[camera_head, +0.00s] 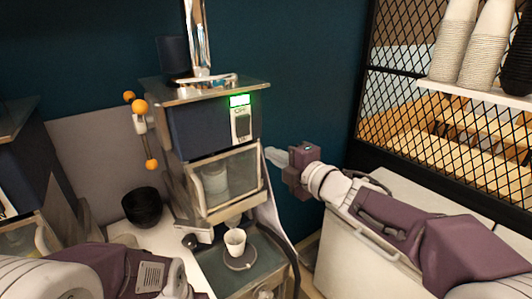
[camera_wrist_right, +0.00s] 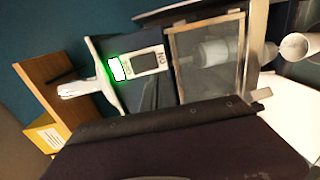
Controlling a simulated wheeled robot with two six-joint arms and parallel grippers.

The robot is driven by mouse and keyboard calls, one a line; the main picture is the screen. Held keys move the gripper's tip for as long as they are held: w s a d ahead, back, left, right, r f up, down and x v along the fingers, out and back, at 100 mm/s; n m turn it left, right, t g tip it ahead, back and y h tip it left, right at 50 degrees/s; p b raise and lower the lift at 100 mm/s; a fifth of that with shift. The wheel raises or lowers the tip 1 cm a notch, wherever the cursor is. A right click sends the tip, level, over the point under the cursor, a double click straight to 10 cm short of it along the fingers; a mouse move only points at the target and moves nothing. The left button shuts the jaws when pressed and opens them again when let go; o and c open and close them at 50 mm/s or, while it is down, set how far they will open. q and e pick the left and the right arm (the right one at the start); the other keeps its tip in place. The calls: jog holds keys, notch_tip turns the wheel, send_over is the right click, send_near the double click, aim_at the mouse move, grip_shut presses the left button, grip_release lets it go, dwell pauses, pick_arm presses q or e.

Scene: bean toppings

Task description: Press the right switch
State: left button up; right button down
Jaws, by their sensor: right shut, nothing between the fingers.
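The switch (camera_head: 241,124) is a dark rocker on a light plate, on the upper right of the blue machine's front. A green-lit indicator (camera_head: 239,100) glows just above it. In the right wrist view the switch (camera_wrist_right: 147,62) appears sideways with lettering at its ends, beside the green light (camera_wrist_right: 117,69). My right gripper (camera_head: 268,153) is shut and empty, to the right of the machine and lower than the switch in the picture, apart from the switch. My left arm shows at the bottom left, but its gripper is out of view.
The machine has a glass-fronted compartment (camera_head: 225,183) below the switch. A white cup (camera_head: 235,242) stands beneath it. A black bowl (camera_head: 142,207) is to the left. Orange balls (camera_head: 139,106) are at its left side. A mesh-front shelf (camera_head: 445,90) stands at right.

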jog(key=s+d+f+m+g+h+b, duration=0.1)
jog(key=s+d+f+m+h+b, duration=0.3)
jog(key=f, duration=0.7)
jog(key=w+d+f+m+g+h+b, duration=0.15)
jog(key=d+f+m, duration=0.4)
jog(key=f, duration=0.55)
jog(key=s+d+f+m+g+h+b, duration=0.2)
jog(key=d+f+m+h+b, duration=0.3)
jog(key=f, duration=0.6)
pick_arm(q)
notch_tip(320, 180, down, 9)
jog(key=w+a+p, duration=0.1)
jog(key=p, duration=0.1)
pick_arm(e)
jog(key=s+f+m+g, duration=0.4)
jog(key=s+f+m, duration=0.1)
jog(key=s, duration=0.3)
jog(key=s+f+m+g, duration=0.4)
jog(key=s+m, duration=0.2)
jog(key=s, duration=0.3)
jog(key=shift+f+y, duration=0.35)
